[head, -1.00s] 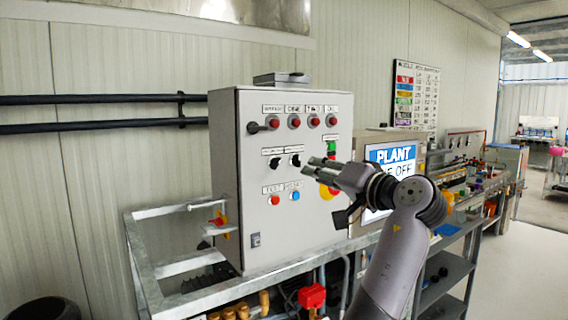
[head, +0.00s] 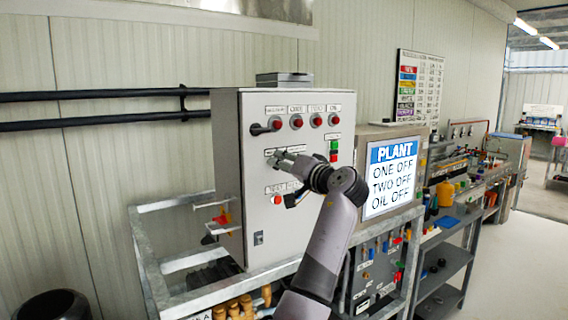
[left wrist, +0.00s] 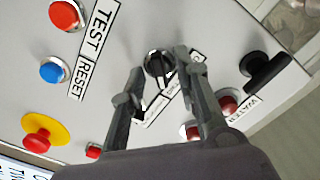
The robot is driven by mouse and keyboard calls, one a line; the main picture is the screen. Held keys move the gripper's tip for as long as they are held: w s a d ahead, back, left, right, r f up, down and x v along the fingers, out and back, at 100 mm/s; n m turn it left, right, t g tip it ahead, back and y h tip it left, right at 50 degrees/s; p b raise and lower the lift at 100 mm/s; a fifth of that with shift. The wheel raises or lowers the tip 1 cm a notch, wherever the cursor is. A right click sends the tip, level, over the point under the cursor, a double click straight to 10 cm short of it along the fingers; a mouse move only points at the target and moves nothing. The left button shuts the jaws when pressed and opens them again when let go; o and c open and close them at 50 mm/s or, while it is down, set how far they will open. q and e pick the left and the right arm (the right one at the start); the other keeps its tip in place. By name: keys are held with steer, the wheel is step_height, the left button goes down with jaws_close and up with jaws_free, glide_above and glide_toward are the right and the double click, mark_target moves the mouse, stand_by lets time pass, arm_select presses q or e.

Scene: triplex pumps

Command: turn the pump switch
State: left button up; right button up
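A grey control cabinet (head: 262,215) stands on a metal frame, with black rotary switches on its front panel. One black pump switch (left wrist: 157,66) shows in the left wrist view between the fingertips of my left gripper (left wrist: 160,62). The fingers are apart on either side of the knob; I cannot tell whether they touch it. In the head view my left gripper (head: 278,159) is at the panel and hides the switches behind it. A screen (head: 391,178) reads PLANT, ONE OFF, TWO OFF, OIL OFF. My right gripper is not in view.
Red lamps (head: 297,123) and a black handle (head: 262,129) are above the gripper. The wrist view shows a red TEST button (left wrist: 65,15), a blue RESET button (left wrist: 52,71) and a red emergency stop (left wrist: 37,141) on yellow. A cluttered bench (head: 470,205) stands right.

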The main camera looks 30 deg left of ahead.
arm_select(q)
steer(key=shift+c, duration=0.3)
jaws_close()
steer(key=shift+f, duration=0.1)
steer(key=n+b, duration=0.2)
steer(key=n, duration=0.4)
steer(key=n+b, duration=0.3)
steer(key=n, duration=0.3)
steer(key=n+b, duration=0.3)
steer(key=n, duration=0.2)
steer(key=shift+s+a+n, duration=0.1)
steer(key=shift+s+n, duration=0.2)
steer(key=shift+n, duration=0.1)
stand_by(0.5)
